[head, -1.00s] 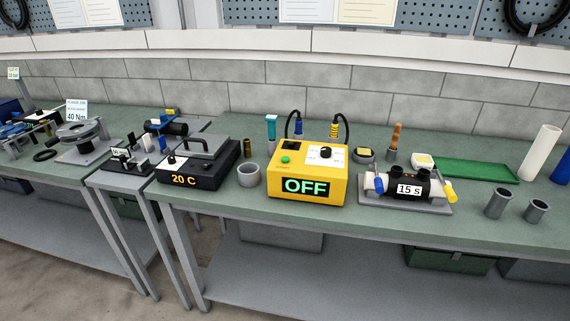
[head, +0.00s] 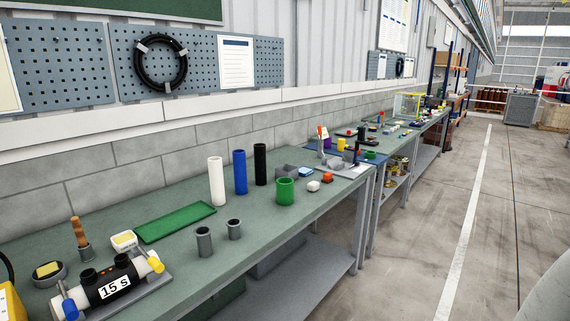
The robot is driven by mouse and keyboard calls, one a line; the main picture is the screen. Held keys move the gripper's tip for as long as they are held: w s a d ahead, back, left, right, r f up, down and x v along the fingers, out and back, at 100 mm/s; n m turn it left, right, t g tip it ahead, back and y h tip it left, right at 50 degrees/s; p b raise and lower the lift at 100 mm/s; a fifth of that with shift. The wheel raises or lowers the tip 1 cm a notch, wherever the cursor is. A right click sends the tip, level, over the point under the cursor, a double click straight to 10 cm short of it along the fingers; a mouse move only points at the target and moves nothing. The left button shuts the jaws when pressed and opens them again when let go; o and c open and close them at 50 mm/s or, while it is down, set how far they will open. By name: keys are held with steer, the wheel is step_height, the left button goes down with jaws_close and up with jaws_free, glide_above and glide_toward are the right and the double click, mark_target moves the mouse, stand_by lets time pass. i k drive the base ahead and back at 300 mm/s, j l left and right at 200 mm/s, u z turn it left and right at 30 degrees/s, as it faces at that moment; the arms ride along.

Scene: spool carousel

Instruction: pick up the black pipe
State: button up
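The black pipe (head: 260,164) stands upright on the green-topped workbench (head: 170,264), towards the back, in the head view. It is the rightmost of three upright pipes, to the right of a blue pipe (head: 240,172) and a white pipe (head: 216,181). It stands apart from the blue pipe. A short green cylinder (head: 286,191) stands in front of it to the right. My gripper is not in view.
A black device marked "15 s" (head: 112,284) is at front left. Small items and further benches continue to the right. The floor (head: 420,230) beside the benches is clear.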

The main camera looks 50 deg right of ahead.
mark_target(259, 148)
steer(key=z, duration=1.1)
